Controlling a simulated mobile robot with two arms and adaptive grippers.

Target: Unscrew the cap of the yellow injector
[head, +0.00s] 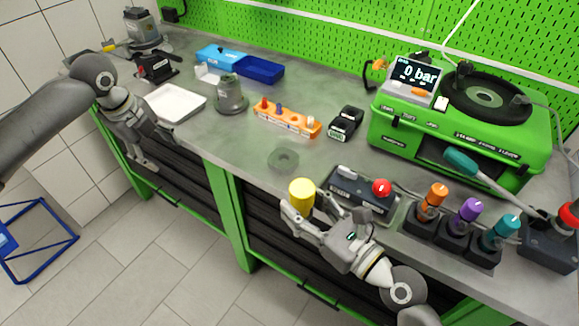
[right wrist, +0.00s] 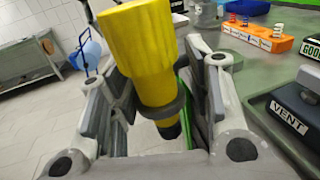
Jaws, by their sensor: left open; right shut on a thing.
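The yellow injector (head: 302,190) is held in my right gripper (head: 308,208), in front of the bench's front edge in the head view. In the right wrist view the yellow injector (right wrist: 148,55) stands slightly tilted between the fingers of my right gripper (right wrist: 160,108), with a wide yellow upper part, a narrower body, a grey ring around it and a dark lower tip. I cannot tell where its cap begins. My left gripper (head: 152,150) is open and empty at the bench's front left edge, far from the injector.
On the bench (head: 235,150) lie a grey ring (head: 283,160), an orange rack (head: 287,118), a black box (head: 346,122) and a white tray (head: 175,103). A VENT box (head: 350,188) with a red button stands beside my right gripper. Orange, purple and teal injectors (head: 468,210) stand right. A green tester (head: 450,145) reads 0 bar.

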